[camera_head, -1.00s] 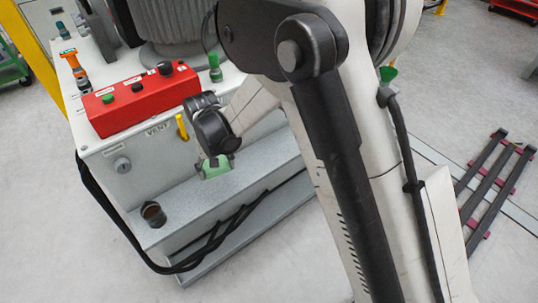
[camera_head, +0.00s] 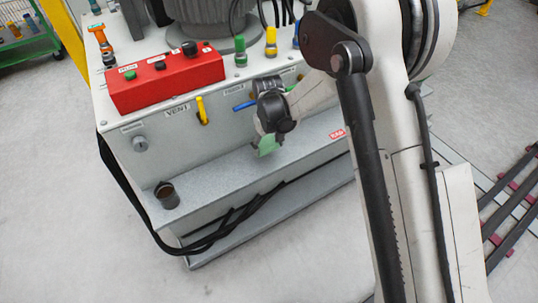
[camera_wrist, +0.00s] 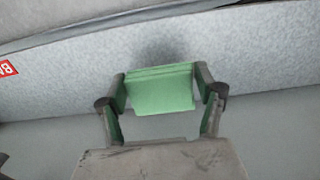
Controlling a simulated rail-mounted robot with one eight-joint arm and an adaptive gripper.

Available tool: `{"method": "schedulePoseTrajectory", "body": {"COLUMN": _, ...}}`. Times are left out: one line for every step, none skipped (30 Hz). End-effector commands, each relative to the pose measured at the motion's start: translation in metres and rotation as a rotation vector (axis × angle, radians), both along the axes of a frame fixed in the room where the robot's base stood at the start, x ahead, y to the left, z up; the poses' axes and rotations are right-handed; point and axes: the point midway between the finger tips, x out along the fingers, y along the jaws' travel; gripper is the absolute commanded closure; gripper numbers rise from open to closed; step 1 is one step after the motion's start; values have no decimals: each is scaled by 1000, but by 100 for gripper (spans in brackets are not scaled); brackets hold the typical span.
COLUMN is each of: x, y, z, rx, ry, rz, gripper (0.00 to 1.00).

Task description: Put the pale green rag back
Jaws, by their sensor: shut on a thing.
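The pale green rag (camera_wrist: 160,90) is a folded block between the two fingers of my gripper (camera_wrist: 160,92) in the wrist view. My gripper is shut on it. In the head view the rag (camera_head: 267,145) hangs under my gripper (camera_head: 268,140), in front of the machine's front wall and over the grey ledge (camera_head: 225,170). In the wrist view the speckled ledge (camera_wrist: 265,60) lies beyond the rag, with a dark shadow just behind it. I cannot tell the exact gap to the ledge. A red label (camera_head: 337,134) is on the ledge, right of the rag; its text is hard to read.
A dark cup (camera_head: 167,195) stands at the ledge's left end. A red control box (camera_head: 165,78) sits on the machine top. A yellow lever (camera_head: 202,110) and a blue lever (camera_head: 245,104) stick out of the front wall. Black cables (camera_head: 215,240) hang below the ledge.

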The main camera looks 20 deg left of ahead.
Motion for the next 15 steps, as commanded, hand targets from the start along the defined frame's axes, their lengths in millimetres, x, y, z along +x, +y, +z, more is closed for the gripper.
{"method": "schedulePoseTrajectory", "body": {"x": 2, "y": -1, "z": -2, "rx": 0, "ry": 0, "rz": -1, "gripper": 55}}
{"method": "schedulePoseTrajectory", "body": {"x": 3, "y": -2, "z": -3, "rx": 0, "ry": 0, "rz": -1, "gripper": 55}}
{"method": "schedulePoseTrajectory", "body": {"x": 4, "y": -2, "z": -4, "rx": 0, "ry": 0, "rz": 0, "gripper": 55}}
{"method": "schedulePoseTrajectory", "body": {"x": 4, "y": -2, "z": -6, "rx": 0, "ry": 0, "rz": 0, "gripper": 55}}
{"method": "schedulePoseTrajectory", "body": {"x": 4, "y": -2, "z": -8, "rx": 0, "ry": 0, "rz": 0, "gripper": 55}}
{"method": "schedulePoseTrajectory", "body": {"x": 4, "y": -2, "z": -12, "rx": 0, "ry": 0, "rz": 0, "gripper": 55}}
{"method": "schedulePoseTrajectory", "body": {"x": 4, "y": -2, "z": -16, "rx": 0, "ry": 0, "rz": 0, "gripper": 55}}
{"method": "schedulePoseTrajectory", "body": {"x": 4, "y": -2, "z": -20, "rx": 0, "ry": 0, "rz": 0, "gripper": 55}}
{"method": "schedulePoseTrajectory", "body": {"x": 3, "y": -2, "z": -26, "rx": 0, "ry": 0, "rz": 0, "gripper": 55}}
{"method": "schedulePoseTrajectory", "body": {"x": 3, "y": -2, "z": -31, "rx": 0, "ry": 0, "rz": 0, "gripper": 55}}
{"method": "schedulePoseTrajectory", "body": {"x": 3, "y": -2, "z": -35, "rx": 0, "ry": 0, "rz": 0, "gripper": 55}}
{"method": "schedulePoseTrajectory", "body": {"x": 3, "y": -2, "z": -40, "rx": 0, "ry": 0, "rz": 0, "gripper": 55}}
{"method": "schedulePoseTrajectory", "body": {"x": 3, "y": -2, "z": -42, "rx": 0, "ry": 0, "rz": 0, "gripper": 55}}
{"method": "schedulePoseTrajectory", "body": {"x": 3, "y": -2, "z": -43, "rx": 0, "ry": 0, "rz": 0, "gripper": 55}}
{"method": "schedulePoseTrajectory", "body": {"x": 3, "y": -2, "z": -43, "rx": -1, "ry": -1, "rz": 0, "gripper": 55}}
